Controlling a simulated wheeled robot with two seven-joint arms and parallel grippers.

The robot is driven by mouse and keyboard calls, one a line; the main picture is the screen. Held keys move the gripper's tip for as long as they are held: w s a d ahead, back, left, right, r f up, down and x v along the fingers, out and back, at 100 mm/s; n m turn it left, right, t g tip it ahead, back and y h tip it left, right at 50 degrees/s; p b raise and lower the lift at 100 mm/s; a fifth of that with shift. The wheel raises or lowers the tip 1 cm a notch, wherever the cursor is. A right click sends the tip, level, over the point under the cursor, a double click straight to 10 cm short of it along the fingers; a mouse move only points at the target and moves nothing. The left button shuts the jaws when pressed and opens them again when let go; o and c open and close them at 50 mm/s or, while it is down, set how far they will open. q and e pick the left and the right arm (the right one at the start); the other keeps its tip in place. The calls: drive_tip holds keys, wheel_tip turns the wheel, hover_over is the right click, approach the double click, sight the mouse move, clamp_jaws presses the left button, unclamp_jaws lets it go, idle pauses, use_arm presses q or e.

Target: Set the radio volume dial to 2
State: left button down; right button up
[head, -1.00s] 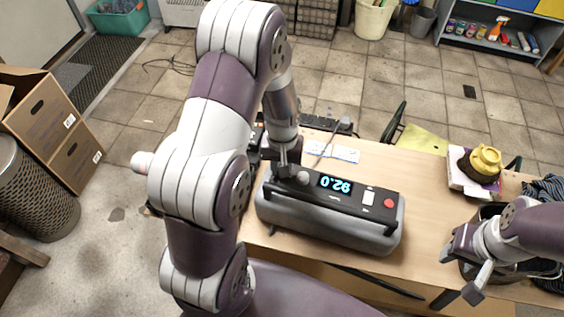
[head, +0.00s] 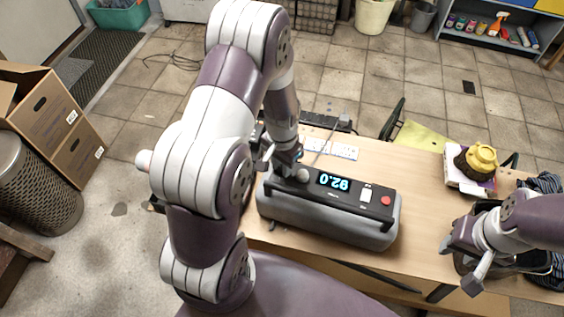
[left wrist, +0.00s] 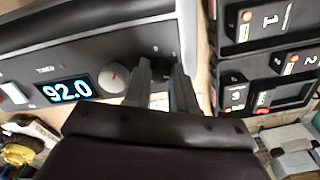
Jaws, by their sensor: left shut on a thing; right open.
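The display also shows in the left wrist view (left wrist: 67,91). A round grey dial (left wrist: 113,78) with a red mark sits beside it, just left of my left fingers; it shows in the head view too (head: 303,176). My left gripper (head: 288,168) is down at the display-side end of the radio's top panel. In the wrist view its fingers (left wrist: 162,88) close around a small knob, mostly hidden between them. The knob's setting cannot be read. My right gripper (head: 460,268) is open and empty.
A yellow-topped object (head: 481,160) stands on books at the table's right. Cases with numbered labels (left wrist: 268,22) are close beside the radio in the wrist view. Bare table (head: 420,220) lies between the radio and my right gripper.

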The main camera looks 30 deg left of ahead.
use_arm(q)
drive_tip(key=shift+w, duration=0.1)
idle(0.3)
drive_tip(key=c, duration=0.9)
unclamp_jaws()
wheel_tip(320, 180, up, 13)
drive_tip(key=shift+f, duration=0.15)
drive_tip(key=s+d, duration=0.1)
drive_tip(key=s, duration=0.2)
drive_tip(key=s+d+n+t, duration=0.1)
drive_tip(key=s+d, duration=0.1)
drive_tip(key=s, duration=0.1)
drive_tip(key=s+d+n, duration=0.1)
drive_tip(key=s+d, duration=0.1)
drive_tip(key=s, duration=0.1)
drive_tip(key=shift+d+r, duration=0.2)
drive_tip(key=shift+r, duration=0.1)
